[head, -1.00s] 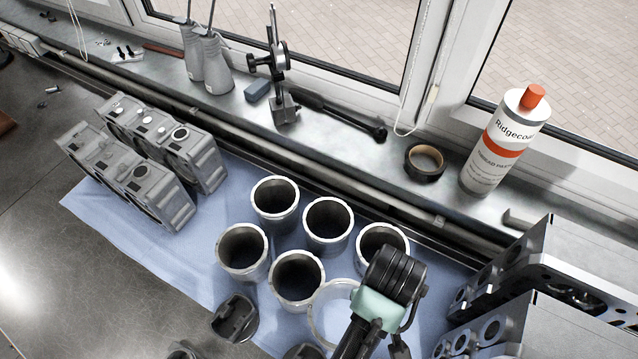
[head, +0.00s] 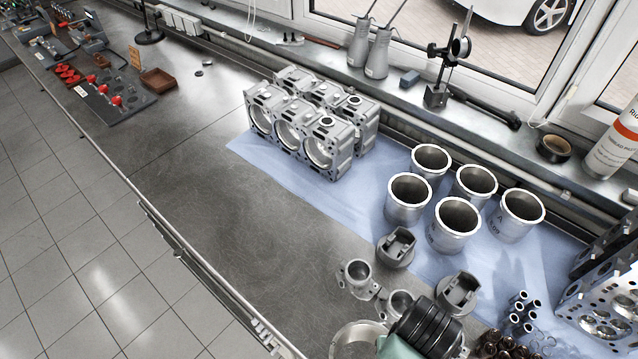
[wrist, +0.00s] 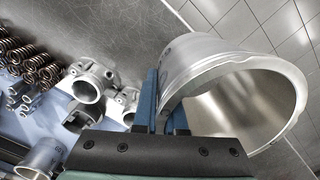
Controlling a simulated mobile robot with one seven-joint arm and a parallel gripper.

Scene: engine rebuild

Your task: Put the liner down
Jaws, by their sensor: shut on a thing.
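My gripper (wrist: 165,118) is shut on the wall of a liner (wrist: 222,50), a wide silvery open cylinder. One finger is inside the bore and one outside. In the head view the held liner (head: 343,336) shows at the bottom edge, partly cut off, beside my dark wrist and green gripper body. It is near the bench's front edge; its height above the surface is hard to tell. Several other liners (head: 408,208) stand upright, open end up, on a blue cloth (head: 300,172) at the right.
Two pistons (head: 396,250) and small rod parts (head: 356,277) lie close to the held liner. Valve springs (wrist: 35,62) and a cylinder head (head: 610,310) are at the right. Engine blocks (head: 310,125) stand at the back. The steel bench (head: 215,190) left of the cloth is largely clear.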

